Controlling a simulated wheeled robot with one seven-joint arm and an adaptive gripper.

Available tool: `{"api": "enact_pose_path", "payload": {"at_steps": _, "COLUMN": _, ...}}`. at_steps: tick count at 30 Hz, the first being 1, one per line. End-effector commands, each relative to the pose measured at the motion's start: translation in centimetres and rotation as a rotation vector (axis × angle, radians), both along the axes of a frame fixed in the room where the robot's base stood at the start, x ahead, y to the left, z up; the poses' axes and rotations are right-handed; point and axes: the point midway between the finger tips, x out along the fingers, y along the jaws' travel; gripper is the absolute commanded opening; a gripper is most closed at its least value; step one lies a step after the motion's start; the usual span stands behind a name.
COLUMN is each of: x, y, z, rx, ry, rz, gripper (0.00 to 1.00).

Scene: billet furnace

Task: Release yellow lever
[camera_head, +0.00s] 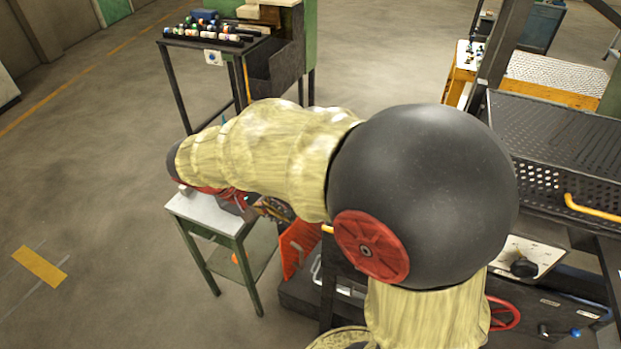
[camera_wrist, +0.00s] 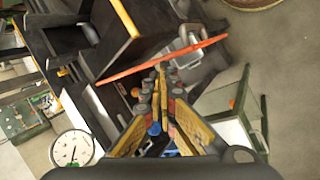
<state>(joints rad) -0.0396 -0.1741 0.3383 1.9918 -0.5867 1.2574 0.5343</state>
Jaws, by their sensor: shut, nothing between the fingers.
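A yellow lever (camera_head: 592,208) sticks out from the front of the dark perforated furnace housing at the right of the head view. A short yellow piece (camera_head: 327,229) shows beside my arm; I cannot tell whether it belongs to a lever. In the wrist view my gripper (camera_wrist: 160,78) is shut and empty, its tips close to the edge of an orange-red plate (camera_wrist: 135,70). I cannot tell whether they touch it. In the head view my gripper (camera_head: 272,208) is partly hidden by my arm, between a small table and the orange-red plate (camera_head: 298,246).
A small green-legged table (camera_head: 205,212) stands left of the plate. A rack with bottles (camera_head: 215,38) is at the back. A control panel with a black knob (camera_head: 523,267) is at the right. A round dial (camera_wrist: 72,149) shows in the wrist view. The floor at left is clear.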

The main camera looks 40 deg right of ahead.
Motion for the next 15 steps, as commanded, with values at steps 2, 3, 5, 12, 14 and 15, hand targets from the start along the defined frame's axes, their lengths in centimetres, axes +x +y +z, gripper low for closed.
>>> {"api": "enact_pose_path", "payload": {"at_steps": 2, "x": 0.9, "y": -0.8, "z": -0.6, "rx": -0.047, "ry": 0.031, "rz": -0.015, "gripper": 0.00}}
{"api": "enact_pose_path", "payload": {"at_steps": 3, "x": 1.3, "y": -1.2, "z": -1.0, "rx": -0.074, "ry": 0.045, "rz": -0.022, "gripper": 0.00}}
{"api": "enact_pose_path", "payload": {"at_steps": 5, "x": 2.0, "y": -1.8, "z": -1.5, "rx": -0.117, "ry": 0.064, "rz": -0.033, "gripper": 0.00}}
{"api": "enact_pose_path", "payload": {"at_steps": 12, "x": 6.3, "y": -5.2, "z": -5.0, "rx": -0.377, "ry": 0.150, "rz": -0.072, "gripper": 0.00}}
{"api": "enact_pose_path", "payload": {"at_steps": 14, "x": 7.6, "y": -6.0, "z": -6.2, "rx": -0.460, "ry": 0.164, "rz": -0.074, "gripper": 0.00}}
{"api": "enact_pose_path", "payload": {"at_steps": 15, "x": 8.5, "y": -6.5, "z": -7.0, "rx": -0.516, "ry": 0.170, "rz": -0.074, "gripper": 0.00}}
